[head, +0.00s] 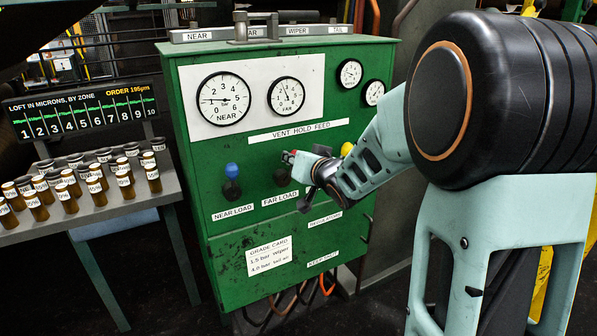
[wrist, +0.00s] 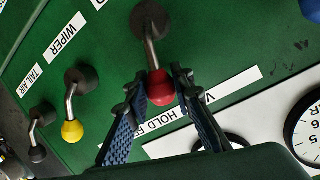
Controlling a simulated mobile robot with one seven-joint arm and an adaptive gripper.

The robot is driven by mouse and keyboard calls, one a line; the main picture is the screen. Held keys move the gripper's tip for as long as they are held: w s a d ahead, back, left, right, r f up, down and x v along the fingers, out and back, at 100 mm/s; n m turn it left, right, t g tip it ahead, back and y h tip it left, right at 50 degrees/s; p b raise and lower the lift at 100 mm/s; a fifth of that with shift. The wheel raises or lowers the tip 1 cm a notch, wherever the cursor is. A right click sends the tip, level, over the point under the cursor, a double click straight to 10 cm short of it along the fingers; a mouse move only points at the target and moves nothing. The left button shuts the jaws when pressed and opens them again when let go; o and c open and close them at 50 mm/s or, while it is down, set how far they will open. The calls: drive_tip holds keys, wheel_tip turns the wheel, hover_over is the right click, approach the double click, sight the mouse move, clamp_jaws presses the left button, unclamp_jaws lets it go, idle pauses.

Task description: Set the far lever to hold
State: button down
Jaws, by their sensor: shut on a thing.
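The far lever has a red knob (wrist: 161,88) on a metal rod from a dark round base (wrist: 151,20). In the head view its base (head: 282,177) sits above the FAR LOAD label (head: 280,198), with my gripper (head: 292,158) over the knob. In the wrist view my gripper (wrist: 160,90) is shut on the red knob, one finger on each side. The rod leans toward the VENT HOLD FEED strip (head: 296,131), whose middle word HOLD lies just past the knob in the wrist view. My fingers cover part of that strip, so the exact setting is hard to read.
The blue-knobbed near lever (head: 232,172) stands left of the far lever. A yellow-knobbed lever (wrist: 72,130) and a black one (wrist: 37,154) stand on its other side. Gauges (head: 223,98) are above on the green cabinet (head: 235,258). A table (head: 172,187) with several brown jars is at left.

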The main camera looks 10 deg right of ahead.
drive_tip(key=shift+s+a+n+t+h+b, duration=0.2)
drive_tip(key=shift+a+n+b, duration=0.35)
drive_tip(key=shift+b, duration=1.3)
drive_tip(key=shift+s+a+n+t+h+b, duration=0.15)
drive_tip(key=shift+a+n+b, duration=0.4)
drive_tip(key=shift+b, duration=1.25)
drive_tip(key=shift+d+h+b, duration=0.1)
drive_tip(key=shift+h+b, duration=0.15)
drive_tip(key=shift+b, duration=0.05)
drive_tip(key=shift+r+n+b, duration=0.15)
drive_tip(key=shift+n+b, duration=0.25)
drive_tip(key=c, duration=1.7)
unclamp_jaws()
drive_tip(key=shift+o, duration=0.2)
drive_tip(key=shift+r+p, duration=0.15)
drive_tip(key=shift+p, duration=0.15)
